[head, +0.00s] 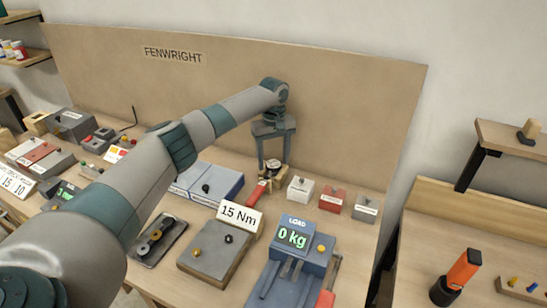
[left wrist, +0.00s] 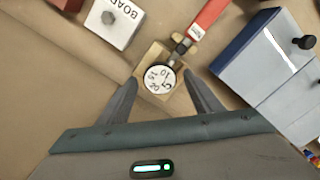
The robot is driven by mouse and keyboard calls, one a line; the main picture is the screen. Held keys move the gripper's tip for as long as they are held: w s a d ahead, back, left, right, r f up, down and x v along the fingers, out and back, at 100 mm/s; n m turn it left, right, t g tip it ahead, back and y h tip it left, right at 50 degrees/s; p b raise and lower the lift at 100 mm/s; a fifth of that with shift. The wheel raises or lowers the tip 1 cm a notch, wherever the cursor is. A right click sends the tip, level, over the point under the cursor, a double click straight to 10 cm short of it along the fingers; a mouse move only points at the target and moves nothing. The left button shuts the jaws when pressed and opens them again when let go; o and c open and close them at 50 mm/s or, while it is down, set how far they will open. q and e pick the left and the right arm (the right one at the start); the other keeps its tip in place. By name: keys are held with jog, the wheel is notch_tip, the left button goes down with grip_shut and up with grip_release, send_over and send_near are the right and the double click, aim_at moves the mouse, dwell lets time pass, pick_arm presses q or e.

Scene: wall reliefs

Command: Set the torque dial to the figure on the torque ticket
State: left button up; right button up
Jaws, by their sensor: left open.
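The red handle also shows in the head view (head: 258,192). My left gripper (head: 274,166) points down over the dial, open. In the left wrist view its fingers (left wrist: 160,80) lie on either side of the dial, with gaps. I cannot tell which figure is set. My right gripper is out of view.
White, red and grey boxes (head: 333,200) stand right of the dial. A blue-grey box (head: 228,183) is to its left. A blue load scale (head: 300,255) reads "0 kg" in front. The tall board (head: 340,110) rises behind.

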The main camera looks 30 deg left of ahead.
pick_arm(q)
jog(key=shift+f, duration=0.1)
jog(key=shift+c, duration=0.7)
jog(key=c, duration=0.9)
jog(key=shift+c, duration=0.2)
jog(key=shift+p, duration=0.3)
